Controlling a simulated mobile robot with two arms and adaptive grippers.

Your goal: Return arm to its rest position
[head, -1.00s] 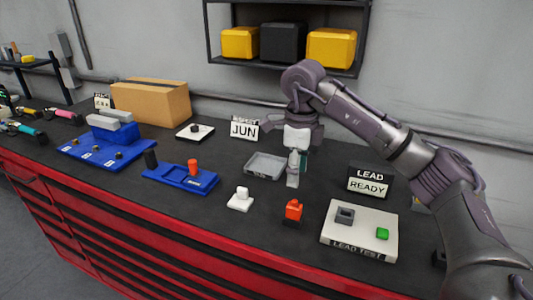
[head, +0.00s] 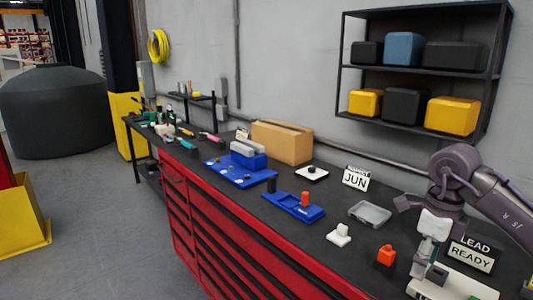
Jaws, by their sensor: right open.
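My right arm comes in from the right edge of the head view. Its gripper (head: 422,257) points down at the right end of the workbench (head: 267,212), near the white lead test plate (head: 455,283) and left of the LEAD READY sign (head: 471,253). The jaws are open, and I see nothing held between them. The gripper overlaps the plate in the picture, and I cannot tell its height above it. My left gripper does not show.
An orange-red block (head: 386,255), a white knob piece (head: 339,235), a grey tray (head: 370,214) and a blue fixture (head: 292,207) stand on the bench. A cardboard box (head: 283,142) is behind. A wall shelf (head: 412,75) hangs above.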

